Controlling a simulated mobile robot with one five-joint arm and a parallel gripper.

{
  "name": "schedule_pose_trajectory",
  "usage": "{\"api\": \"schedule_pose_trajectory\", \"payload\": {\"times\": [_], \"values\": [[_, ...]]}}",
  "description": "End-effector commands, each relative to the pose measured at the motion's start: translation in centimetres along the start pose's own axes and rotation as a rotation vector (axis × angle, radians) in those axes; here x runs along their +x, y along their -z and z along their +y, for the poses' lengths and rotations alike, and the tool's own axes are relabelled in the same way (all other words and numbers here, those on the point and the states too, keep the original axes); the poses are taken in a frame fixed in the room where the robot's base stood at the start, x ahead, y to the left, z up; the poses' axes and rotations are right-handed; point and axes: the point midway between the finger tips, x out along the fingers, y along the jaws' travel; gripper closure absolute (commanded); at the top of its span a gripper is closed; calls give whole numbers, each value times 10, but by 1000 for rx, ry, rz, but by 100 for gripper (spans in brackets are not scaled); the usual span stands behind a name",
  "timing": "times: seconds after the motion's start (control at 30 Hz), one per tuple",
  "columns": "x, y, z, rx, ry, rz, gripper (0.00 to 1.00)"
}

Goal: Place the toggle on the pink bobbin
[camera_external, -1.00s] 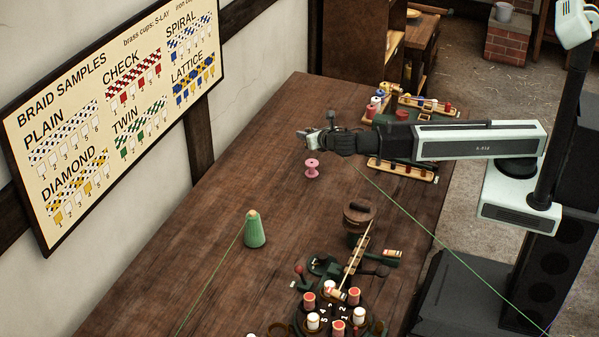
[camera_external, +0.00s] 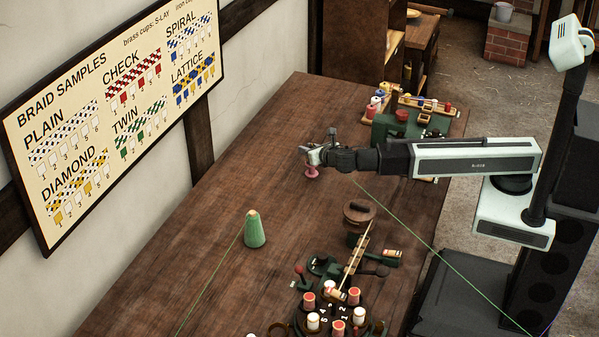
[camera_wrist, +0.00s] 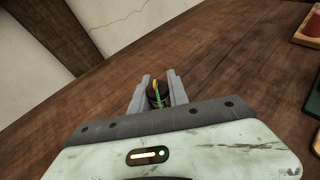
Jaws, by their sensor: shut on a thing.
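The pink bobbin (camera_external: 312,173) stands on the wooden table in the outside view, its upper part hidden by my gripper. My gripper (camera_external: 312,155) is right over or just behind it in that picture. I cannot tell whether they touch. In the wrist view my gripper (camera_wrist: 157,92) is shut on a small dark thing, the toggle (camera_wrist: 153,97), with a yellow tip and a green strand showing on it. The pink bobbin does not show in the wrist view.
A green cone (camera_external: 255,231) with a thread stands on the table at the left front. A braiding stand (camera_external: 335,318) with red and white bobbins is at the front. Racks of spools (camera_external: 425,106) lie at the far right end. The table's middle left is clear.

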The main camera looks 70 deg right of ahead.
Motion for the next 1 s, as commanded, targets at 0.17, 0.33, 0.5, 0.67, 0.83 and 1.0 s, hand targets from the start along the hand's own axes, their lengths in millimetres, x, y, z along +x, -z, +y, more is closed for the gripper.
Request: {"api": "schedule_pose_trajectory", "payload": {"times": [0.17,0.33,0.5,0.67,0.83,1.0], "values": [[-1,-1,0,0,0,0,100],[1,2,0,0,0,0,74],[0,1,0,0,0,0,57],[0,1,0,0,0,0,57],[-13,-4,0,-2,-3,0,57],[-55,-6,-1,-1,-3,0,57]]}}
